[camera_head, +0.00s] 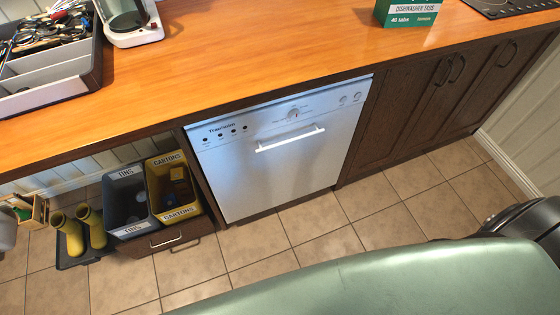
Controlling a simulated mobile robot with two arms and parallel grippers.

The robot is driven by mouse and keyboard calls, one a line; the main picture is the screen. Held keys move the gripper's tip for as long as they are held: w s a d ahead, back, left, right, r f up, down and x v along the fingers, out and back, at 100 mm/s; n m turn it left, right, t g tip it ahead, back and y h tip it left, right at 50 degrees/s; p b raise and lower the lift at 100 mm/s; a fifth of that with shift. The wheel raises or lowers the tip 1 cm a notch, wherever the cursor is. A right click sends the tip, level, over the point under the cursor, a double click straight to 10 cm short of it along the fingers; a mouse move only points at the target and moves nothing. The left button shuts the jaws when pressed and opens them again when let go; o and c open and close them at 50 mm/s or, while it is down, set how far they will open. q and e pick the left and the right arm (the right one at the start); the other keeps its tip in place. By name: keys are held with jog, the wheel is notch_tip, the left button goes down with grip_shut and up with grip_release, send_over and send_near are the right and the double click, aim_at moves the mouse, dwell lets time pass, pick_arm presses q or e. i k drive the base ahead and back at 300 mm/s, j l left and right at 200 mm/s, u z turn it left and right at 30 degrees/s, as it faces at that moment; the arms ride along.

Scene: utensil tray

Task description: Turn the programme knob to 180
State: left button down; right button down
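A white dishwasher (270,170) stands shut under the wooden worktop. Its programme knob (294,114) is a small round dial at the upper middle of the front panel, just above the bar handle (290,140). The knob's setting and the markings around it are too small to read. Several small dark buttons sit at the panel's left, and two small round dials (350,98) sit at its right. Neither of my grippers shows in this view, and nothing touches the knob.
A utensil tray (50,101), a white appliance (133,36), a dishwasher tabs box (407,12) and a hob (510,8) are on the worktop (240,60). Grey and yellow bins (127,200) and yellow boots (92,228) stand left. Tiled floor before the dishwasher is clear.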

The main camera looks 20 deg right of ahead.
aim_at(295, 114)
jog(key=j+z, duration=0.25)
jog(key=z, duration=0.15)
jog(key=j+z, duration=0.2)
jog(key=z, duration=0.15)
jog(key=k+j+z, duration=0.1)
jog(key=j+z, duration=0.15)
jog(key=z, duration=0.15)
